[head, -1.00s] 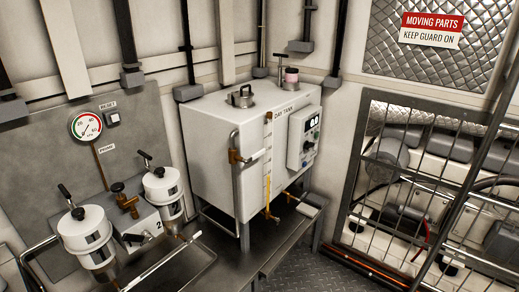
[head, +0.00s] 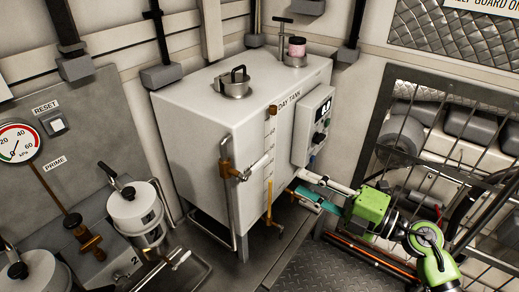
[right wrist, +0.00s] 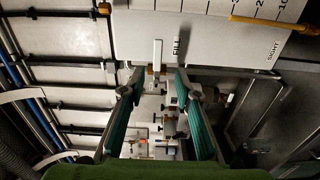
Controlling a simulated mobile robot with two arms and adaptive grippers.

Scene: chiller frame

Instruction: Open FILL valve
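The FILL label (right wrist: 177,47) is on the white tank face in the right wrist view. A white lever handle (right wrist: 157,55) stands beside it, ahead of and between my fingertips. My right gripper (right wrist: 158,80) is open, its teal fingers spread to either side, with no contact visible. In the head view my right gripper (head: 303,188) reaches from the right to the low right side of the day tank (head: 215,125). A white handle (head: 311,177) there lies close to the fingers and partly overlaps them. My left gripper is not in view.
A control box (head: 312,125) juts out above my gripper. A barred guard (head: 405,130) stands at right, close behind my arm. White filter canisters (head: 133,208) stand at left.

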